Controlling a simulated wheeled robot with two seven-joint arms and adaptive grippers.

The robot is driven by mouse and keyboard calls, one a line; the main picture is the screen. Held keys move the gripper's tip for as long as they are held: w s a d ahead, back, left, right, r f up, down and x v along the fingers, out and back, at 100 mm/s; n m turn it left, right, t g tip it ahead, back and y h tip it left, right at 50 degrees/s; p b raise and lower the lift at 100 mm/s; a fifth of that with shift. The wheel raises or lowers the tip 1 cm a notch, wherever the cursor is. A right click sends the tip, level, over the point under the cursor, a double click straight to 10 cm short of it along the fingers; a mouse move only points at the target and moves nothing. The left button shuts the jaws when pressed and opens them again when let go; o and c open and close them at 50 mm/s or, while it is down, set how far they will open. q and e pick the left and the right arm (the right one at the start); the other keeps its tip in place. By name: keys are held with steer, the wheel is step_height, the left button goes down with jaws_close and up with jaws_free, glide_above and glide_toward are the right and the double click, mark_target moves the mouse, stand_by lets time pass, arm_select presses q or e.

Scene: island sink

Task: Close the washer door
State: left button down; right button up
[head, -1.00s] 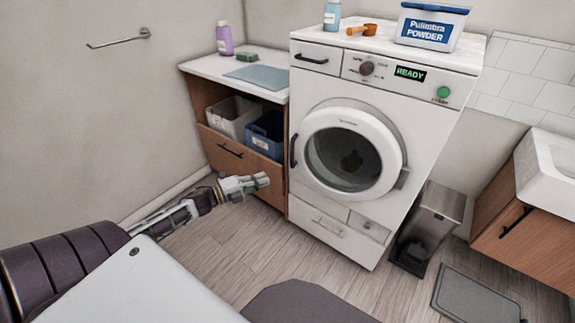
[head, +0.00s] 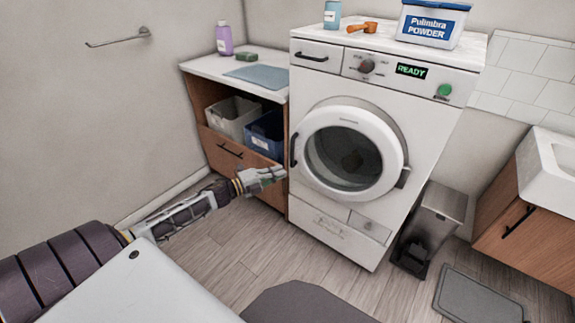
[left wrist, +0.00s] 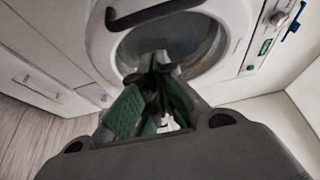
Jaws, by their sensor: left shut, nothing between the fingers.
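The white washer (head: 325,85) has a round door (head: 396,150) with a dark glass centre. The door sits against or very close to the front; I cannot tell whether it is flush. Its hinge (head: 403,178) is on the right and a dark handle (head: 293,150) is at the left edge. My left gripper (head: 284,172) is shut and empty, just left of and below the handle; contact cannot be told. In the left wrist view its green-padded fingers (left wrist: 160,68) meet in front of the door (left wrist: 122,55), with the dark handle (left wrist: 145,15) above. My right gripper is not seen.
A wooden cabinet with a grey bin (head: 232,117) and a blue bin (head: 265,135) stands left of the washer. A pedal bin (head: 432,220) and sink cabinet (head: 510,215) are at right. A powder tub (head: 432,24) stands on top.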

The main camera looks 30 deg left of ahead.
arm_select(q)
steer(key=w+b, duration=0.1)
steer(key=w, duration=0.5)
steer(key=shift+w+b, duration=0.2)
steer(key=shift+b, duration=0.15)
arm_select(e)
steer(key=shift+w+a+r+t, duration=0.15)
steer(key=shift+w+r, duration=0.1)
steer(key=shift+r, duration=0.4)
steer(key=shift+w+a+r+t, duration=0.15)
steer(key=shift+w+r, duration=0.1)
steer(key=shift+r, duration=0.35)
arm_select(q)
steer(key=shift+d, duration=0.1)
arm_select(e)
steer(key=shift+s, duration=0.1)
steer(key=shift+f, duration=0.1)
